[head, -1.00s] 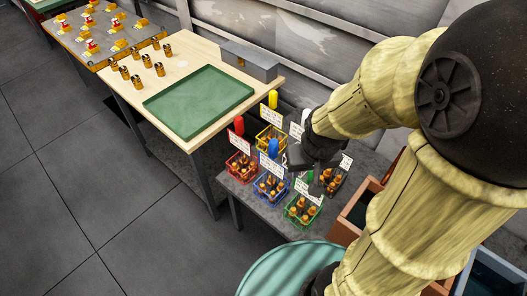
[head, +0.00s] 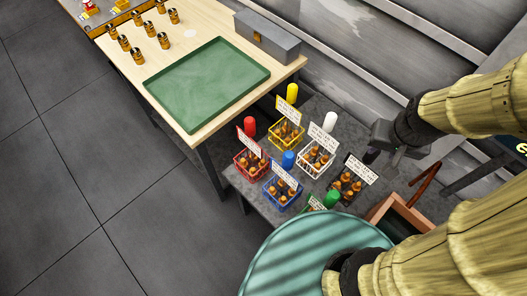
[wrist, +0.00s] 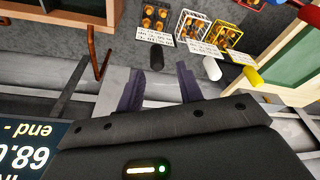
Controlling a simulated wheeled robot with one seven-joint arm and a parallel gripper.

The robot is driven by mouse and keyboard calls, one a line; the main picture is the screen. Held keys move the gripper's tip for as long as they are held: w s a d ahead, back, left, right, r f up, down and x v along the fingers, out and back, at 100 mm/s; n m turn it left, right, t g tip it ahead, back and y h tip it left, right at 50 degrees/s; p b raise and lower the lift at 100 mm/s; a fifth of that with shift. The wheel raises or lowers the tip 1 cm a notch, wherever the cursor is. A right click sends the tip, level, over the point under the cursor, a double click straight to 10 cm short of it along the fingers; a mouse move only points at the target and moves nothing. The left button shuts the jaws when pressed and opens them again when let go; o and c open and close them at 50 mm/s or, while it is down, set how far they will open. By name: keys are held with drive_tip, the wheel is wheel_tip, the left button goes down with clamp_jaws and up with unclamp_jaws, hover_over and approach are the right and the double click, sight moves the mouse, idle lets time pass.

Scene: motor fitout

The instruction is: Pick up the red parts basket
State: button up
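The red parts basket (head: 250,164) stands upright on the low grey table, left of the other baskets in the head view. It holds brown-orange parts and has a white label card and a red knob (head: 249,126). My gripper (head: 384,150) is at the right, beyond the black basket (head: 346,187) and well apart from the red one. In the wrist view its two fingers (wrist: 160,88) are spread and nothing is between them. The black basket's knob (wrist: 156,57) shows just past the fingertips. The red basket's body is not clearly visible in the wrist view.
Yellow (head: 287,132), white (head: 317,158), blue (head: 283,190) and green (head: 318,203) baskets crowd the low table. A wooden workbench with a green tray (head: 207,84) and a grey box (head: 267,36) adjoins. A round teal surface (head: 305,255) stands in front. Floor at left is clear.

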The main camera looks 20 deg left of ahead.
drive_tip(key=shift+a, duration=0.25)
drive_tip(key=o, duration=0.3)
drive_tip(key=shift+s, duration=0.2)
drive_tip(key=shift+o, duration=0.7)
drive_tip(key=shift+a, duration=0.25)
drive_tip(key=w+a+f+t+y+b, duration=0.15)
drive_tip(key=w+a, duration=0.25)
drive_tip(key=a, duration=0.8)
drive_tip(key=w+a+f+t+y, duration=0.1)
drive_tip(key=w+a+t, duration=0.2)
drive_tip(key=a, duration=0.9)
drive_tip(key=s+a+f+t+h, duration=0.1)
drive_tip(key=s+a+f+t, duration=0.1)
drive_tip(key=s+a, duration=0.3)
drive_tip(key=s+a+f+m+t+h+b, duration=0.1)
drive_tip(key=s+a+t+h, duration=0.1)
drive_tip(key=s+a, duration=0.4)
drive_tip(key=s+t, duration=0.1)
drive_tip(key=s, duration=0.2)
drive_tip(key=shift+a+f, duration=0.2)
drive_tip(key=shift+f, duration=0.2)
